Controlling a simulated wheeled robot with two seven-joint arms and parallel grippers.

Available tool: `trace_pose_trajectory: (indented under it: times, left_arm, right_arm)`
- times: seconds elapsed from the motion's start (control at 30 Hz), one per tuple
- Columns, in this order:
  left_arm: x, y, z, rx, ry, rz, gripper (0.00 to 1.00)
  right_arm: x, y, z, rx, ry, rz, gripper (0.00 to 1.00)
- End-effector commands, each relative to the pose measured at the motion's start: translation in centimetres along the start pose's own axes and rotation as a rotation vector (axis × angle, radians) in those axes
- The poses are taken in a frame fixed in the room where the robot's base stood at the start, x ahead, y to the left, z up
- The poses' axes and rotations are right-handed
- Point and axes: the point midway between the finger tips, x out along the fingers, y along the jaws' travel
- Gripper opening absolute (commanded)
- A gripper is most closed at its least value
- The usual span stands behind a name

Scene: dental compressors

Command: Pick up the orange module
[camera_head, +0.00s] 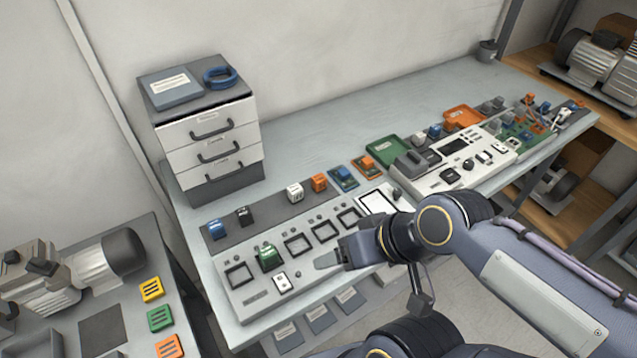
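The orange module (319,183) sits upright on the dark strip along the back of the white panel (250,300), to the right of a white module (295,192). A blue module (217,229) and a black module (244,216) stand further left on the strip. A green module (268,257) sits in a slot of the panel. My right gripper (328,260) hangs over the panel's front part, nearer the camera than the orange module and apart from it. Its fingers show edge-on, so their opening is unclear. My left gripper is out of view.
A drawer unit (212,145) stands at the back left. Small boards (342,179), a green tray (388,150), an orange tray (463,118) and a second panel (490,160) lie to the right. The table behind the strip is mostly clear.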

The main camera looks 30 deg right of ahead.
Motion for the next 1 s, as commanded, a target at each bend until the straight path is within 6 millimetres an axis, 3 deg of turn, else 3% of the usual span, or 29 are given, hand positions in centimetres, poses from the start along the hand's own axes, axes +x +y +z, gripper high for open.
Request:
trace_pose_trajectory:
  times: [0.27, 0.4, 0.47, 0.63, 0.77, 1.0]
  left_arm:
    - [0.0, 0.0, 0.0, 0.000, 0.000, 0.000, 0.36]
    - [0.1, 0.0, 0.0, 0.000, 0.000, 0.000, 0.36]
    - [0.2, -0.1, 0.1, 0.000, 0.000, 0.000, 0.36]
    - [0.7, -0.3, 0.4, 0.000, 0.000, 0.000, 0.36]
    - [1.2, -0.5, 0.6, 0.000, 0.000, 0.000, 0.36]
    - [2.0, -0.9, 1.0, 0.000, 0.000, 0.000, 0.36]
  right_arm:
    - [0.0, 0.0, 0.0, 0.000, 0.000, 0.000, 0.72]
    - [0.0, 0.1, -0.6, 0.023, -0.009, -0.004, 0.55]
    - [-0.1, 0.2, -1.5, 0.068, -0.024, -0.011, 0.53]
    - [0.7, 1.9, -7.3, 0.336, -0.112, -0.008, 0.53]
    - [3.0, 4.4, -12.6, 0.596, -0.182, 0.053, 0.53]
    - [10.2, 9.8, -20.7, 1.013, -0.229, 0.293, 0.53]
